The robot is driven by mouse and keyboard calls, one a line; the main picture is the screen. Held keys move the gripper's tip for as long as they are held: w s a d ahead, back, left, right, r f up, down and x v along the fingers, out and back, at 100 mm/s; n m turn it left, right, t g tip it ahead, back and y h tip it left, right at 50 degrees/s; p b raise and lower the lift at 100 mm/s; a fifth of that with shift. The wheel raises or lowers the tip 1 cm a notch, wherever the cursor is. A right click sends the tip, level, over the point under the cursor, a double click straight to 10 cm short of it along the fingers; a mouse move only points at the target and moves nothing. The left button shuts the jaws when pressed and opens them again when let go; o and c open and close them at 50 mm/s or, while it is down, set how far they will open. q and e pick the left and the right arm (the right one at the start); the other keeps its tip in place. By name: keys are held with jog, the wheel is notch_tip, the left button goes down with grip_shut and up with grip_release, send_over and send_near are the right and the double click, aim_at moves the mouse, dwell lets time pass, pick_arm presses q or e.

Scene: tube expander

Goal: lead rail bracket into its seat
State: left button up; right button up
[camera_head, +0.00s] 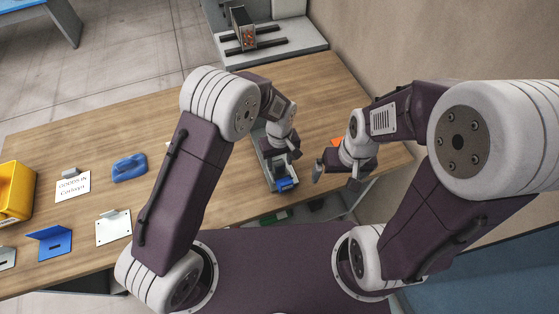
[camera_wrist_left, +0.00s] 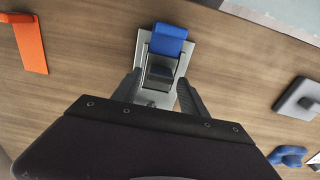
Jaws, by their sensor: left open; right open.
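A light grey fixture (camera_head: 266,166) with a blue block (camera_head: 287,184) at its near end stands on the wooden table. In the left wrist view the blue block (camera_wrist_left: 168,39), a dark part (camera_wrist_left: 160,72) and the grey base plate (camera_wrist_left: 182,62) lie in line with the jaws. I cannot tell which of these parts is the rail bracket or where its seat is. My left gripper (camera_head: 281,150) is open over the fixture; in its wrist view the fingers (camera_wrist_left: 160,90) flank the fixture's dark part, apart from it as far as shows. My right gripper (camera_head: 337,178) is open, right of the fixture.
An orange bracket (camera_wrist_left: 31,44) lies beside the fixture. A machine (camera_head: 262,35) stands behind the table.

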pick_arm(q)
jog(key=shift+r, duration=0.4)
jog(key=o, duration=0.6)
jog(key=shift+c, duration=0.2)
jog(key=o, duration=0.4)
jog(key=shift+o, duration=0.6)
